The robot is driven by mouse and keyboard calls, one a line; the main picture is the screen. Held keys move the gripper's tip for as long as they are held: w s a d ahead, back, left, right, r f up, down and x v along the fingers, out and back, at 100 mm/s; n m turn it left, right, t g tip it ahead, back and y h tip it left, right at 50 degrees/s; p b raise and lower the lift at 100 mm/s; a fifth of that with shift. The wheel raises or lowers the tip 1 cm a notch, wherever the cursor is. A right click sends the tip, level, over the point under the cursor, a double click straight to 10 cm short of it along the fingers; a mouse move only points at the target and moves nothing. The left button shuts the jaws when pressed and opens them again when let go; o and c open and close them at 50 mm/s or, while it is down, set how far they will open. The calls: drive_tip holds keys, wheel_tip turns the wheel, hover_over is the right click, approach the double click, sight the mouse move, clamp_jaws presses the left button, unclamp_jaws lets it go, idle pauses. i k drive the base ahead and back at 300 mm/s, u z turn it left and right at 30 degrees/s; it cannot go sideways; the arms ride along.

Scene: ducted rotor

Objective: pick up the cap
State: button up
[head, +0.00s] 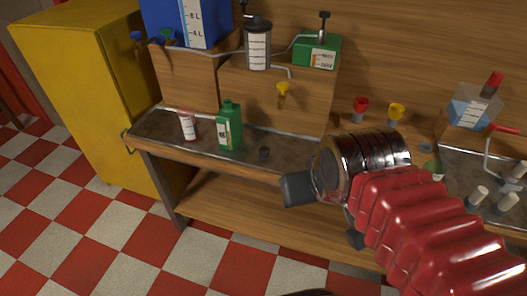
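My red sleeved arm comes in from the lower right and hides part of the counter.
A small white-and-red container (187,125) stands left of the bottle. Wooden boxes (275,92) bearing a metal canister (257,48) and a green can (317,51) rise behind. A yellow cabinet (95,90) is at left. A flask (472,105) and several pale-topped pieces are at right.

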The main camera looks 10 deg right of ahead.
sight(265, 150)
drive_tip(key=i, duration=1)
